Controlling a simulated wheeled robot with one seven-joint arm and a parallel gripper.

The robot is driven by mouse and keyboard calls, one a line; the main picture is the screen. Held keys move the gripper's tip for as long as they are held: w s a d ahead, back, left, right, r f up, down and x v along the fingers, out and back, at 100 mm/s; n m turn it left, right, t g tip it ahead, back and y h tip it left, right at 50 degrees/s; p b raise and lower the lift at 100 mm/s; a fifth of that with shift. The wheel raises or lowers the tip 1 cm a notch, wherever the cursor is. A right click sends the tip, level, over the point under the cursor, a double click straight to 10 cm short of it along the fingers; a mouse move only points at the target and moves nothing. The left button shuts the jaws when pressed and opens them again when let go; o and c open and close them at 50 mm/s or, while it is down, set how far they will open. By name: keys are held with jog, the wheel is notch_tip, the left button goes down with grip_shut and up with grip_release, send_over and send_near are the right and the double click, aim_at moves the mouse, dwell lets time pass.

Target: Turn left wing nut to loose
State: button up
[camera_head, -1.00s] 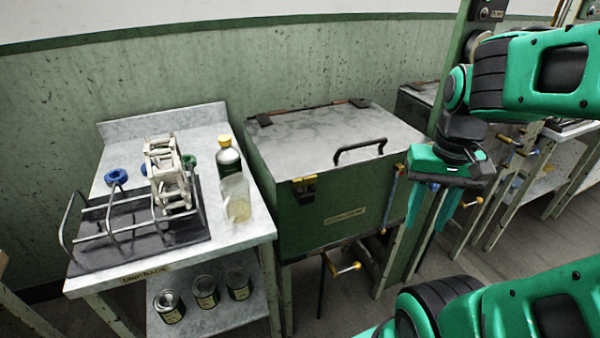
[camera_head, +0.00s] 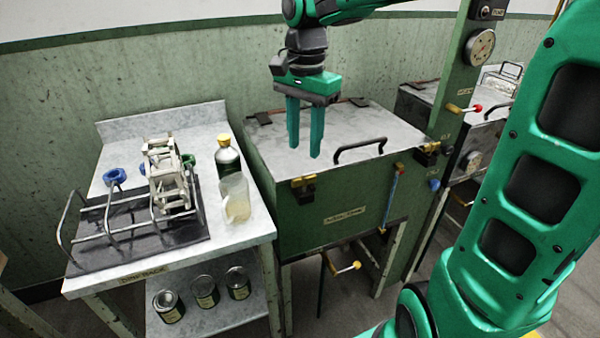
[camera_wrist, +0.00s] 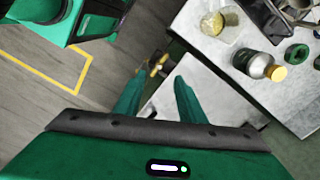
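The left wing nut (camera_head: 303,183) is a brass piece on a dark clamp at the front left edge of the green basin's grey lid (camera_head: 290,132). In the wrist view a brass piece that looks like this wing nut (camera_wrist: 157,64) shows just beyond my fingertips. A second brass wing nut (camera_head: 430,148) sits at the lid's front right corner. My gripper (camera_head: 304,153) points down over the lid, behind and above the left wing nut. Its two green fingers are apart with nothing between them, also in the wrist view (camera_wrist: 160,79).
A dark handle (camera_head: 360,150) rises from the lid's front. Left of the basin, a rack table (camera_head: 245,228) holds a metal rack, a yellow-capped bottle (camera_head: 227,160) and a glass jar (camera_head: 236,200). A yellow-handled valve (camera_head: 345,268) sticks out below the basin. A post with a gauge (camera_head: 481,47) stands right.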

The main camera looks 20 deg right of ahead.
aim_at(304, 175)
notch_tip(304, 175, down, 9)
dwell(0.4)
